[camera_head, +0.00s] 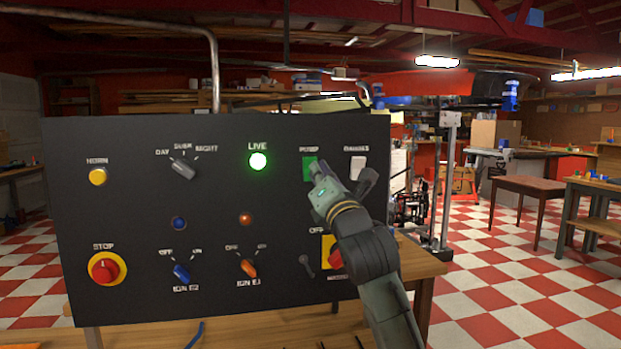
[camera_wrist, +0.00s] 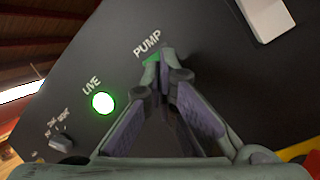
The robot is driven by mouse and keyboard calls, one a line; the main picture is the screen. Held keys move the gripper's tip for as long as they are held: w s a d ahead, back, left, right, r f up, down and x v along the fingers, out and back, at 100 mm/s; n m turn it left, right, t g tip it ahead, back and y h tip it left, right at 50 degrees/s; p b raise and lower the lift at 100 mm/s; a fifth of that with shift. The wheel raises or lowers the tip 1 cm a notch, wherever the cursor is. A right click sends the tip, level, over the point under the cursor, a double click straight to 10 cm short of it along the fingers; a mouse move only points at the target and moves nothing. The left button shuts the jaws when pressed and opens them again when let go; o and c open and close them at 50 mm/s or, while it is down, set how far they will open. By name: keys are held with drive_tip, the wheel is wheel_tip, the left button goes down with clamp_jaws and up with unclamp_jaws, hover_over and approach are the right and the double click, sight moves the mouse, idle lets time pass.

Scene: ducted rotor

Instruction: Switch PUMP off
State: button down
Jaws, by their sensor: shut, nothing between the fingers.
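The PUMP switch (camera_head: 308,169) is a green rocker under the PUMP label at the upper right of the black control panel (camera_head: 220,215). In the wrist view only a small green part of the switch (camera_wrist: 152,59) shows; my fingers hide the rest. My gripper (camera_wrist: 160,56) is shut and empty, its fingertips together just over the switch. I cannot tell whether they touch it. In the head view my gripper (camera_head: 318,170) overlaps the right part of the switch.
A white switch (camera_head: 357,167) is right of PUMP. The LIVE lamp (camera_head: 258,161) glows green to the left. A rotary selector (camera_head: 183,167), blue knob (camera_head: 181,272), orange knob (camera_head: 249,268), red STOP button (camera_head: 104,268) and partly hidden red-yellow main switch (camera_head: 328,245) share the panel.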

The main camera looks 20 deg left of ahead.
drive_tip(key=shift+w+a+f, duration=0.2)
drive_tip(key=shift+w, duration=0.15)
idle(0.5)
drive_tip(key=shift+s, duration=0.1)
drive_tip(key=shift+s+d+r, duration=0.35)
drive_tip(key=shift+s+d, duration=0.1)
drive_tip(key=shift+s, duration=0.15)
drive_tip(key=shift+s+d+r, duration=0.35)
drive_tip(key=shift+s+d, duration=0.1)
drive_tip(key=shift+s, duration=0.15)
drive_tip(key=shift+s+d+r, duration=0.35)
drive_tip(key=shift+s+d, duration=0.05)
drive_tip(key=shift+s, duration=0.25)
drive_tip(key=shift+s+d+r, duration=0.35)
drive_tip(key=shift+s+d, duration=0.1)
drive_tip(key=shift+s, duration=0.15)
